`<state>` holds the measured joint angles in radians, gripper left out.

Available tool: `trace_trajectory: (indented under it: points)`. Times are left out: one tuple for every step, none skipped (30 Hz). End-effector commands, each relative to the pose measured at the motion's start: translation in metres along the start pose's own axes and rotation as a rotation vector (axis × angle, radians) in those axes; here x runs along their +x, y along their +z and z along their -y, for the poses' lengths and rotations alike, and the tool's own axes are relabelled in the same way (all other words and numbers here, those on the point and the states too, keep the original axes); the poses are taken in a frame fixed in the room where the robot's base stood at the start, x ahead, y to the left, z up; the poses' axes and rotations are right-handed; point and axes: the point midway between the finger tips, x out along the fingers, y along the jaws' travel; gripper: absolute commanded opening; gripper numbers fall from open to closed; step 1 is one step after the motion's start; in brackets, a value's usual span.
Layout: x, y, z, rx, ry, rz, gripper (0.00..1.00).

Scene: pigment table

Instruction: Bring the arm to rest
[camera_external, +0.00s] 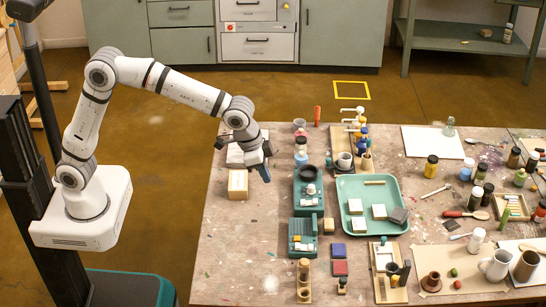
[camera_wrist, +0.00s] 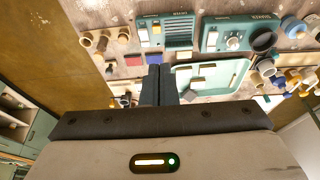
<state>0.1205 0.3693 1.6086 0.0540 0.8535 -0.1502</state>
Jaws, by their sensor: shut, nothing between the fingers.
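My gripper (camera_external: 265,174) hangs at the end of my bent arm, above the left edge of the work table (camera_external: 230,250). In the wrist view its two dark fingers (camera_wrist: 159,84) lie together, shut, with nothing between them. The gripper is in the air, apart from the things on the table. In the outside view it is near a small tan box (camera_external: 238,186) at the table's left edge. The arm reaches right from my white base, with its elbow raised.
To the right of the gripper stand a teal device (camera_external: 308,190) and a teal tray (camera_external: 350,222) with several blocks. Jars, mugs and tools crowd the table's right side. The table's front left corner is mostly clear. Grey-green cabinets (camera_external: 335,35) stand behind open floor.

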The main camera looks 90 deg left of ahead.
Motion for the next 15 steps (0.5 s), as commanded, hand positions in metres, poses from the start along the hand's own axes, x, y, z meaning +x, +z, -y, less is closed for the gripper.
trace_trajectory:
  points:
    - [-0.019,0.019,0.008,-0.003,-0.001,0.002,0.00]
    - [-0.027,0.031,0.012,-0.003,-0.001,0.005,0.00]
    - [-0.037,0.046,0.017,-0.003,-0.001,0.010,0.00]
    - [-0.045,0.058,0.020,-0.002,-0.001,0.013,0.00]
    - [-0.052,0.070,0.024,-0.002,-0.001,0.016,0.00]
    - [-0.061,0.087,0.028,-0.004,0.000,0.020,0.00]
    - [-0.067,0.100,0.031,-0.004,0.000,0.023,0.00]
    - [-0.073,0.113,0.034,-0.004,0.000,0.026,0.00]
    - [-0.080,0.131,0.038,-0.003,0.000,0.031,0.00]
    - [-0.084,0.145,0.041,-0.003,0.000,0.034,0.00]
    - [-0.089,0.159,0.043,-0.004,0.001,0.037,0.00]
    - [-0.094,0.177,0.047,-0.004,0.001,0.042,0.00]
    - [-0.097,0.191,0.049,-0.004,0.001,0.045,0.00]
    - [-0.100,0.206,0.051,-0.004,0.001,0.049,0.00]
    - [-0.103,0.224,0.053,-0.004,0.001,0.052,0.00]
